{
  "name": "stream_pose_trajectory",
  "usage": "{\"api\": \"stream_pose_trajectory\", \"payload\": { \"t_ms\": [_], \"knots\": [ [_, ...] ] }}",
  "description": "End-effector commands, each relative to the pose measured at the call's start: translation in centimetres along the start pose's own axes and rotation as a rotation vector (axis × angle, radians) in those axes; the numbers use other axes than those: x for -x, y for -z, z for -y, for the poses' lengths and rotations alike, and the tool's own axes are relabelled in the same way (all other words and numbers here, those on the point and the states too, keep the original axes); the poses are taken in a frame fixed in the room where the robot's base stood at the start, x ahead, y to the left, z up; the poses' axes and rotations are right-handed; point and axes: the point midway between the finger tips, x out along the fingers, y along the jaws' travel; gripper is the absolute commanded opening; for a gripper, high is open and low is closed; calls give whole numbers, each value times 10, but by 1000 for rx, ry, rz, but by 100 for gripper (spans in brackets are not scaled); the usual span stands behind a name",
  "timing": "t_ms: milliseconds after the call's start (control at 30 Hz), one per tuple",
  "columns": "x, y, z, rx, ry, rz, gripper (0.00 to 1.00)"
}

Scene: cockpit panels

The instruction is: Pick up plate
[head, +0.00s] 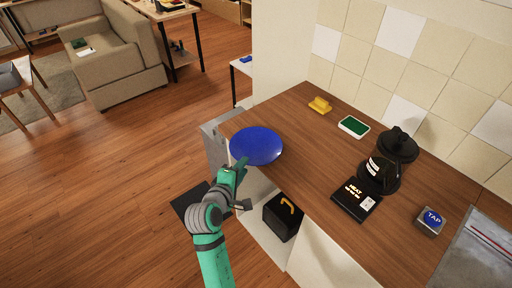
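A round blue plate (256,143) shows in the head view at the near left corner of the wooden counter. My gripper (238,171), at the end of the green and grey arm, is at the plate's near left edge. It overlaps the rim in the picture, and I cannot tell whether it touches or grips the rim. The fingers are small and partly hidden, so their opening is unclear. I cannot tell whether the plate lies flat on the counter or is slightly raised.
The wooden counter (310,150) holds a yellow object (320,105), a green-topped item (354,127), a black device (380,174), a black "HEAT" panel (357,199) and a "TAP" block (431,221). A tiled wall (425,65) stands behind. A black box (283,217) sits below. The floor at left is open.

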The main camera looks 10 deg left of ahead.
Motion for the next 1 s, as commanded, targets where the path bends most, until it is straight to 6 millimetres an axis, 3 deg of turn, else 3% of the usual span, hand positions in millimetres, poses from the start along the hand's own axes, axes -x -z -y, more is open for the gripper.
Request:
{"api": "stream_pose_trajectory", "payload": {
  "t_ms": [200, 467, 600, 1000],
  "knots": [
    [-24, 0, 0, 0, -1, 0, 27],
    [-27, 0, 0, 0, -1, -1, 27],
    [-27, 0, 0, 0, -1, -1, 0],
    [-26, 1, -1, 0, -2, -1, 0]
  ]
}}
